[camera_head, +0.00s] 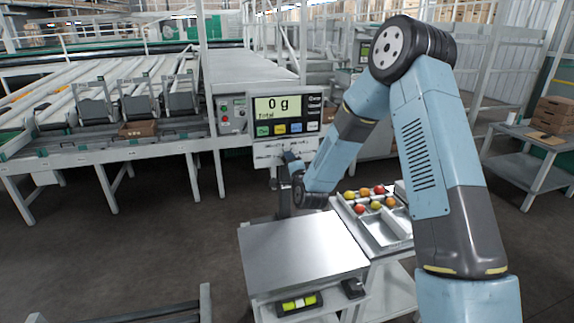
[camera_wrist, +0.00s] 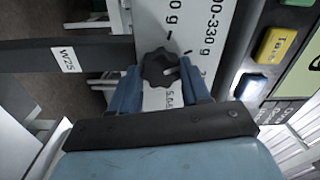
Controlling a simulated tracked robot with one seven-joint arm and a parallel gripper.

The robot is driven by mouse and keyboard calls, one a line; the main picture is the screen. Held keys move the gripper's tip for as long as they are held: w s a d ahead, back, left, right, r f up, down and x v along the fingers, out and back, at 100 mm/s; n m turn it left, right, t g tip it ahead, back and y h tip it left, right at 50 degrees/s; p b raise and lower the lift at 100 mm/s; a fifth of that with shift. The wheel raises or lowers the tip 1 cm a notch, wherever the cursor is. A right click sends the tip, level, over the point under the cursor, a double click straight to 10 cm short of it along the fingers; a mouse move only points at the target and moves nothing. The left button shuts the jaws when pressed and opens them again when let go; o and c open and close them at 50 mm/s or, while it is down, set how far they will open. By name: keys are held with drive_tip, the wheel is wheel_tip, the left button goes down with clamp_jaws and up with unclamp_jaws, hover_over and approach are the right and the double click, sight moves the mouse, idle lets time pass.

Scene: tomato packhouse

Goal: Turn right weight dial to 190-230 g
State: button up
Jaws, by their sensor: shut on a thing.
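The right weight dial is a dark lobed knob (camera_wrist: 158,70) on a white label plate (camera_wrist: 190,32) in the wrist view. A small pale mark shows on its right side. My gripper (camera_wrist: 160,84) has its two blue fingers on either side of the knob, shut on it. The plate has printed ranges in grams, one ending "00-330 g", and marks around the knob; the other labels are partly hidden, so I cannot tell the exact setting. In the head view my gripper (camera_head: 288,162) is at the panel under the display, and the dial is hidden behind it.
The scale display (camera_head: 278,106) reads "0 g Total", with coloured buttons below it. A bare steel weighing platform (camera_head: 300,255) stands in front. A tray (camera_head: 385,238) of tomatoes is to its right. Sorting lanes (camera_head: 100,100) lie to the left.

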drive_tip(key=n, duration=1)
drive_tip(key=shift+w+a+f, duration=0.1)
drive_tip(key=shift+w+a, duration=0.05)
drive_tip(key=shift+a, duration=0.1)
